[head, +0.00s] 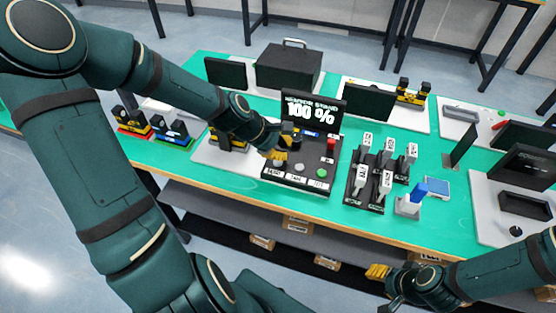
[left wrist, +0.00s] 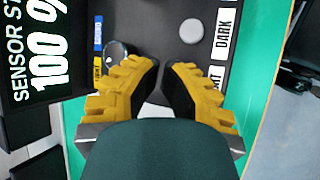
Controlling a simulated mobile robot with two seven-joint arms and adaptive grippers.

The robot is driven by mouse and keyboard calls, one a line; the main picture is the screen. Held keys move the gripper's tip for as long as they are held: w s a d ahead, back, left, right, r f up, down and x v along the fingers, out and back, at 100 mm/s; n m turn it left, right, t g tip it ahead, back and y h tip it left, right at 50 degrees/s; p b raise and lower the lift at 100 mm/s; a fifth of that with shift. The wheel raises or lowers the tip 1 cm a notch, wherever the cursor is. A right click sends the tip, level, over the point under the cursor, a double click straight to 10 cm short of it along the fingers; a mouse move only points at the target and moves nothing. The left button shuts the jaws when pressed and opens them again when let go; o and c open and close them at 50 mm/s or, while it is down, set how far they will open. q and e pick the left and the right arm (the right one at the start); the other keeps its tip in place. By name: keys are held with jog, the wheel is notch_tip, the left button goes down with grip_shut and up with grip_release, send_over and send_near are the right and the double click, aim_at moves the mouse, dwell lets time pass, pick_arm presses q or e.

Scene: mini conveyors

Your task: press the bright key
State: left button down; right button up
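The sensor stand (head: 308,150) is a dark panel with a display (head: 312,113) reading "100 %". Along its front edge are a pale key by the leftmost label (head: 275,172), a grey key (head: 299,168) and a green key (head: 321,173). In the left wrist view the grey key (left wrist: 192,31) sits beside the label DARK. The label beside it (left wrist: 217,78) is partly covered, with only its end showing. My left gripper (head: 277,155) is over the leftmost key, its tips nearly together (left wrist: 162,66). Contact cannot be told. My right gripper (head: 378,272) is low, away from the table.
A red knob (head: 331,142) stands on the panel's right. A rack of labelled handles (head: 372,182) is right of the stand. Yellow-black devices (head: 172,132) stand to the left. A black case (head: 288,68) is behind. The green tabletop in front (head: 270,205) is clear.

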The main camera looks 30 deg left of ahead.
pick_arm(q)
jog(key=shift+f, duration=0.15)
jog(key=shift+f, duration=0.3)
jog(key=shift+f, duration=0.3)
dwell(0.9)
dwell(0.4)
jog(key=shift+r+p, duration=0.75)
jog(key=shift+p, duration=0.05)
jog(key=shift+r, duration=0.1)
notch_tip(320, 180, up, 5)
jog(key=p, duration=0.5)
